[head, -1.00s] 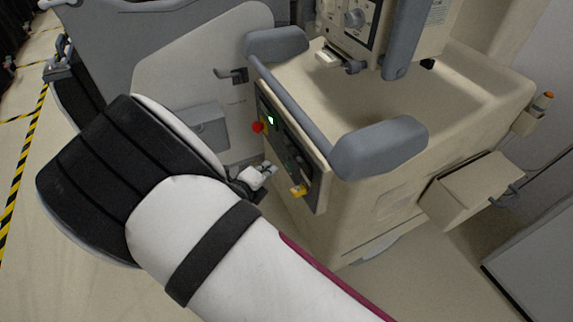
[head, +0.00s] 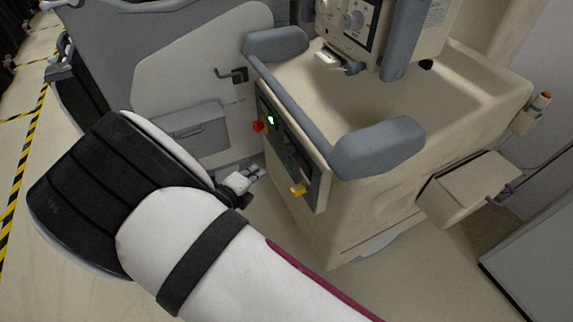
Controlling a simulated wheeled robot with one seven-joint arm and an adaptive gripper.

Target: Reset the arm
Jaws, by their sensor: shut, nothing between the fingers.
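My arm crosses the lower left of the head view, its white and black links in front of the cart. My gripper (head: 256,173) shows small beyond the arm, beside the lower left edge of the cart's control panel. Its fingers are shut with nothing between them, and it appears apart from the panel. Part of my wrist is hidden behind my own arm.
The beige cart (head: 385,215) has a grey handle bar (head: 290,95) and a side panel (head: 290,145) with a red knob (head: 257,127) and a yellow knob (head: 298,190). Floor at far left is open.

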